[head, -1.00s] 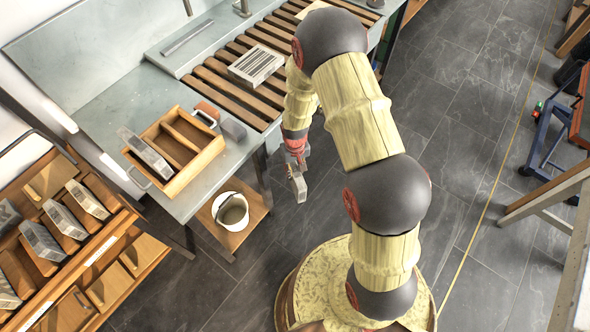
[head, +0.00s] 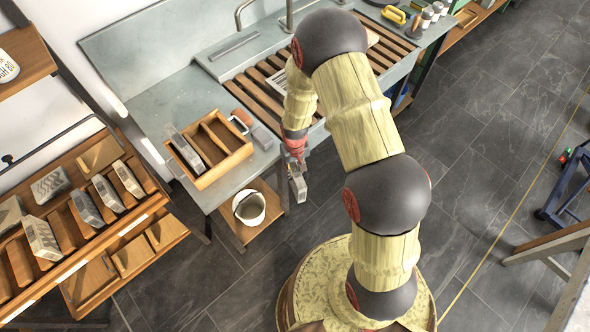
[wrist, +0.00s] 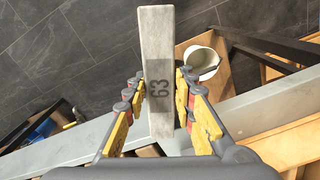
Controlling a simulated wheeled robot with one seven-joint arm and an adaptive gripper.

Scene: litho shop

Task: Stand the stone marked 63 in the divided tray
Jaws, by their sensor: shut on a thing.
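My gripper (wrist: 160,95) is shut on a grey stone marked 63 (wrist: 157,55), its number readable in the wrist view. In the head view the held stone (head: 299,188) hangs in the air below my wrist, in front of the bench and over the floor. The divided wooden tray (head: 235,160) stands on the grey bench to the left of my gripper. One stone (head: 187,150) stands tilted in its left compartment. The other compartments look empty.
A white bucket (head: 249,208) sits on a low wooden shelf under the bench. An orange-handled tool (head: 241,118) lies by the tray's right side. A wooden rack (head: 75,225) with several stones stands at left. A slatted board (head: 262,90) spans the sink.

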